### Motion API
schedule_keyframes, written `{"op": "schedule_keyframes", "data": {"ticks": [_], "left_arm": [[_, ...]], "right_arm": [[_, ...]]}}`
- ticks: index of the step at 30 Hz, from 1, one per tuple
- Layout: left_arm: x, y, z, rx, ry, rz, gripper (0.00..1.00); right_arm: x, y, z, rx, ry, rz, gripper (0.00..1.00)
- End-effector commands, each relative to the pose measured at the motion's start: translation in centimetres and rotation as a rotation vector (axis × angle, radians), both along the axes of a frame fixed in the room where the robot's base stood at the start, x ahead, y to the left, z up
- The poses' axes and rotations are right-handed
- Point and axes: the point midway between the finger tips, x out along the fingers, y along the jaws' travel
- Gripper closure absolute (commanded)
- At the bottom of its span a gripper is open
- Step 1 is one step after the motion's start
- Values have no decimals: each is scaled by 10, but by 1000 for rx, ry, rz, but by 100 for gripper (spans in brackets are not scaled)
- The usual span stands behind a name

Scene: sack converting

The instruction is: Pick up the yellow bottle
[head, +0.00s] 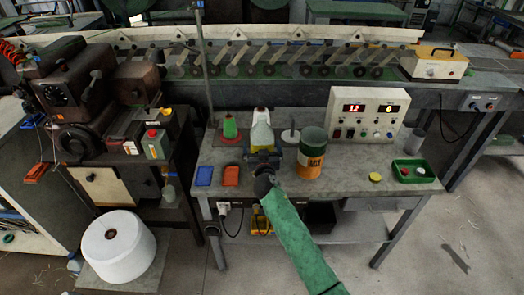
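No plainly all-yellow bottle stands out in the head view. A pale, whitish cone-like or bottle-shaped thing (262,132) stands on the grey workbench, with some yellow around its lower part. My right gripper (263,156), dark and on a green-sleeved arm from the bottom right, is directly in front of it and hides its base. I cannot tell whether the fingers touch it or are open. An orange-yellow can (308,168) with a dark green upper part stands just right of the gripper. My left gripper is not in view.
A green cone (230,128) stands left of the pale thing. Blue (204,176) and red (231,176) blocks lie at the front left. A control box (367,113) stands behind, a green tray (413,171) at right. A yellow disc (375,178) lies near the front edge.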

Motion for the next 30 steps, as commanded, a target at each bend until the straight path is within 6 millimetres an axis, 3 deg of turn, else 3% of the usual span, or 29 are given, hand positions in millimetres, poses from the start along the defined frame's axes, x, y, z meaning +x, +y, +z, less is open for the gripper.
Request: {"op": "schedule_keyframes", "data": {"ticks": [5, 13, 30], "left_arm": [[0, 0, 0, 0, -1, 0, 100], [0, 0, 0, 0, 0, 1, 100], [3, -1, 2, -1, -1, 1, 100]], "right_arm": [[0, 0, -1, 0, 1, 0, 0], [0, 0, -1, 0, 1, 0, 49], [0, 0, 7, 2, 0, -1, 50]]}}
